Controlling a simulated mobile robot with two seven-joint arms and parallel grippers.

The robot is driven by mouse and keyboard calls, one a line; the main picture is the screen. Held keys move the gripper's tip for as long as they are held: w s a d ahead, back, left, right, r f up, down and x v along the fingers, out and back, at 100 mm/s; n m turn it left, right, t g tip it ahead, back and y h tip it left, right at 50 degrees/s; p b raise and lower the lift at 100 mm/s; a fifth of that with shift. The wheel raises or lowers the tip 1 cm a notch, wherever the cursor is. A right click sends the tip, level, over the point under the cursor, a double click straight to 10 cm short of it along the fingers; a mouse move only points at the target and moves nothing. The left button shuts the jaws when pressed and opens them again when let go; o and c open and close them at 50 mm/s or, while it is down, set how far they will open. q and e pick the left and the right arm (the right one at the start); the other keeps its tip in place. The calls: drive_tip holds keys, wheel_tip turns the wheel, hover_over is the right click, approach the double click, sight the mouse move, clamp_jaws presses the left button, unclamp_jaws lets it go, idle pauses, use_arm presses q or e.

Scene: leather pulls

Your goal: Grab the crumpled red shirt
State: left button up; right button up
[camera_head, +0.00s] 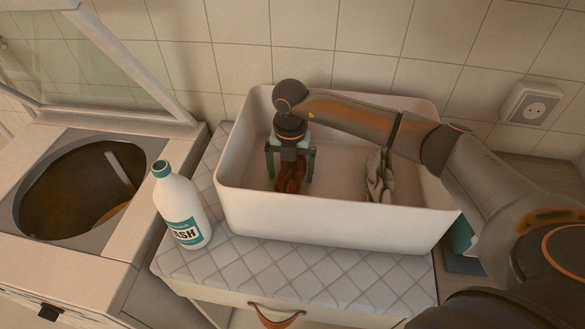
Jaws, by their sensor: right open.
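The crumpled red shirt (290,180) is a dark red-brown bundle inside the white bin (335,217), left of its middle. The bin's front wall hides its lower part. My right gripper (290,177) points down into the bin, directly over the shirt. Its two dark fingers are apart, one on each side of the shirt's upper part. I cannot tell whether they touch the cloth. My left gripper is not in view.
A pale grey crumpled cloth (379,178) lies in the bin's right part. A white bottle with teal label (182,207) stands left of the bin on the quilted top (290,273). An open top-loading washer (84,187) is at left. A wall socket (532,106) is at right.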

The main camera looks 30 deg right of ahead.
drive_tip(key=c, duration=1.3)
drive_tip(key=shift+r, duration=0.15)
